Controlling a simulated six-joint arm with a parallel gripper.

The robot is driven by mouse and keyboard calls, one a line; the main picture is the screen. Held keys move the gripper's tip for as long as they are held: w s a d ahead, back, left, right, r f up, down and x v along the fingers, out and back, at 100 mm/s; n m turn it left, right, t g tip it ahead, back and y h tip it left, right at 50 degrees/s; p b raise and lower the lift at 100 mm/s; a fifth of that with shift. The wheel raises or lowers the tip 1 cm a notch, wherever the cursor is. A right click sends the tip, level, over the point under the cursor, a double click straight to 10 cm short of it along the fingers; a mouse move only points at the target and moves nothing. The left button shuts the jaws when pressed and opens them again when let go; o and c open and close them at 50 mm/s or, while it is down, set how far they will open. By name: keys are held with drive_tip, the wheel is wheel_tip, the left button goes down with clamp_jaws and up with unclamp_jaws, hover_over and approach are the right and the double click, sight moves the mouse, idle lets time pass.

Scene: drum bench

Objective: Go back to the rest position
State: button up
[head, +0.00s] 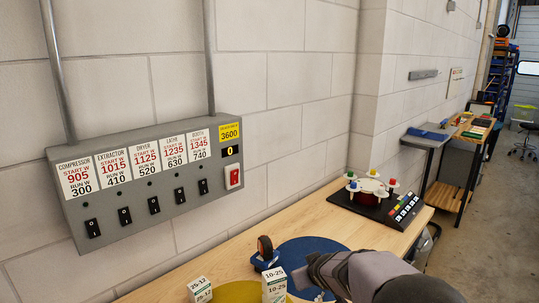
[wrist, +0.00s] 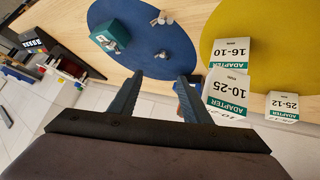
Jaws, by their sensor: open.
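My gripper (wrist: 160,86) shows in the wrist view with its two dark fingers apart and nothing between them. Past the fingertips are a blue round mat (wrist: 165,50) and pale floor or bench edge. In the head view my arm comes in from the lower right, and the gripper (head: 318,270) is over the blue mat (head: 320,248), beside a white adapter box marked 10-25 (head: 274,287). The fingertips are hard to make out there. No rest position is marked in either view.
Boxes marked 16-10 (wrist: 232,50), 10-25 (wrist: 228,92) and 25-12 (wrist: 282,104) stand near the yellow mat (wrist: 290,30). A teal block (wrist: 110,36) sits on the blue mat. A round fixture with coloured knobs (head: 368,188) stands farther back. A switch panel (head: 150,180) hangs on the wall.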

drive_tip(key=s+d+f+m+g, duration=0.1)
drive_tip(key=s+f+g, duration=0.1)
drive_tip(key=s, duration=0.9)
drive_tip(key=s+d+f+m+g, duration=0.1)
drive_tip(key=s+g, duration=0.3)
drive_tip(key=s, duration=0.8)
drive_tip(key=s+d+f+m+g+p, duration=0.1)
drive_tip(key=s+f+m+g, duration=0.1)
drive_tip(key=s, duration=0.9)
drive_tip(key=shift+s+f+g, duration=0.35)
drive_tip(key=shift+f+g, duration=0.25)
drive_tip(key=shift+f, duration=0.1)
